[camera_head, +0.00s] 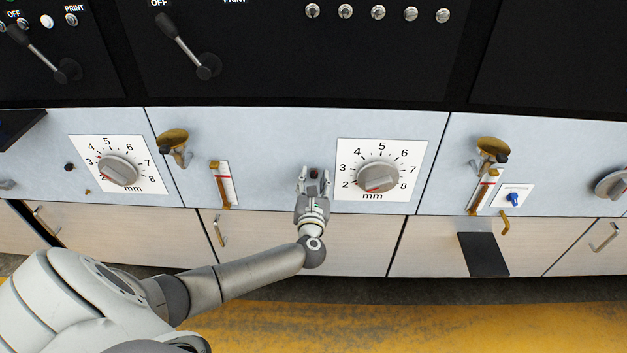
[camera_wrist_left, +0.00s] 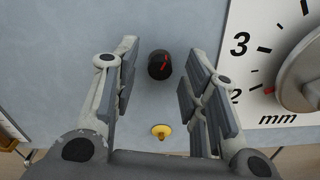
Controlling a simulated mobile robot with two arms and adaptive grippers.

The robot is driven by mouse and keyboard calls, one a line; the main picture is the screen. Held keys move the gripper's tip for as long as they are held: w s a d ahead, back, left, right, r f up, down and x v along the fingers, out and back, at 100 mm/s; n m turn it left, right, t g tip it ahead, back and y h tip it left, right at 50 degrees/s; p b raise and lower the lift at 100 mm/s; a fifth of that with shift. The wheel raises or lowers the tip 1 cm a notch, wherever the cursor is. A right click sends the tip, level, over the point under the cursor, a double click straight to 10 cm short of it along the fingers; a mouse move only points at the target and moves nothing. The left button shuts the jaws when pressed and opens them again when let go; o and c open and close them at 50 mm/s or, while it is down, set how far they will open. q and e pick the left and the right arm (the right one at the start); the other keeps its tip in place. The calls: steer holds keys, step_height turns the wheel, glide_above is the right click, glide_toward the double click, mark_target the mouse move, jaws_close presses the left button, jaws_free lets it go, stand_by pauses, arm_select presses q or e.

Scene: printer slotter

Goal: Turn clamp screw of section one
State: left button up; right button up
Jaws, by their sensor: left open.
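A small black knob with a red mark, likely the clamp screw (camera_wrist_left: 159,65), sticks out of the pale blue panel. In the head view its dark end (camera_head: 314,174) shows between the fingers. My left gripper (camera_head: 314,178) is open in front of the panel. In the left wrist view its two fingers (camera_wrist_left: 162,73) stand on either side of the knob, with a gap on both sides. I cannot tell how far the fingertips are from the panel. The right gripper is not in view.
A grey dial on a white mm scale (camera_head: 378,174) sits close to the right of the gripper. A brass knob (camera_wrist_left: 161,131) lies below the black one. A slotted gauge (camera_head: 222,185) is to the left. A black plate (camera_head: 483,254) juts out at lower right.

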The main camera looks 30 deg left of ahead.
arm_select(q)
jaws_close()
stand_by(0.3)
